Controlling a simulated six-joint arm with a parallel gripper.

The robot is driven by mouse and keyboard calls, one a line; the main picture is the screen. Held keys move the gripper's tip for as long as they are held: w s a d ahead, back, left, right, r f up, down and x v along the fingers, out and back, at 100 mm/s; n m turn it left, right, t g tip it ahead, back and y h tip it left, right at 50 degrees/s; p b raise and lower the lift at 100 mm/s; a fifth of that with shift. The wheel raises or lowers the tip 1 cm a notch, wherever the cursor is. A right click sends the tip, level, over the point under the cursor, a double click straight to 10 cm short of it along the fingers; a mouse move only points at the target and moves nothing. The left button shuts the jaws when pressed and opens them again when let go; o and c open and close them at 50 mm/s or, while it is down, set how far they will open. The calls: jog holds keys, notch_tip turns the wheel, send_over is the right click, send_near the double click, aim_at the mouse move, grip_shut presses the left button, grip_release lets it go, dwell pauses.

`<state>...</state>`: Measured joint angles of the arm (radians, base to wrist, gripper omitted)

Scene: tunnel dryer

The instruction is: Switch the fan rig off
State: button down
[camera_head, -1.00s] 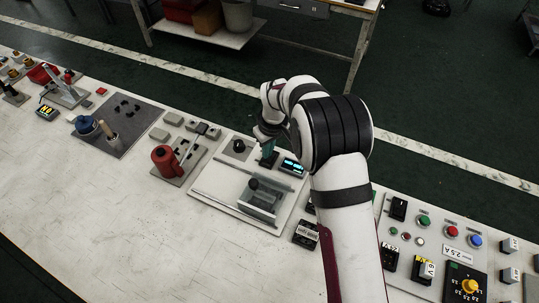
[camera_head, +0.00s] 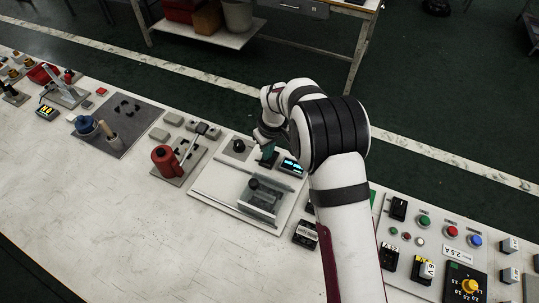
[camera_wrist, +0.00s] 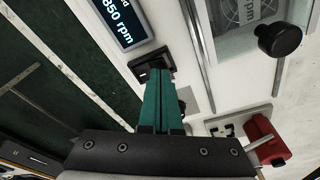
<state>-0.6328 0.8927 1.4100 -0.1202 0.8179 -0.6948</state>
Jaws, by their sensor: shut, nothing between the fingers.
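The fan rig (camera_head: 215,200) is a pale panel on the bench, left of my forearm. Its lit display (camera_head: 290,166) also shows in the wrist view (camera_wrist: 119,18), with "850 rpm" legible there. A black rocker switch (camera_wrist: 150,58) sits just below the display in the wrist view. My gripper (camera_head: 267,157) is shut and empty. Its teal fingertips (camera_wrist: 159,73) are at the switch's lower edge; I cannot tell whether they touch it. A clear sliding cover with a black knob (camera_wrist: 279,39) lies over a round grille (camera_wrist: 240,12).
A red device with a lever (camera_head: 165,160) stands left of the rig. It also shows in the wrist view (camera_wrist: 262,137). A control board with coloured buttons (camera_head: 451,232) lies to the right of my forearm. The bench front at left is clear.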

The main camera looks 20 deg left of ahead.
jog(key=shift+f, duration=0.45)
notch_tip(320, 180, up, 7)
jog(key=shift+f, duration=0.2)
jog(key=shift+r, duration=0.2)
dwell(0.3)
jog(key=s+d+r+m, duration=0.5)
jog(key=s+d+r, duration=0.15)
jog(key=d, duration=0.35)
jog(key=s+d+r+m, duration=0.5)
jog(key=d+r, duration=0.2)
jog(key=d, duration=0.4)
jog(key=s+d+m, duration=0.3)
jog(key=s, duration=0.5)
jog(key=s+d+f+m+g, duration=0.1)
jog(key=s+d+m, duration=0.3)
jog(key=s, duration=0.4)
jog(key=shift+f+m, duration=0.3)
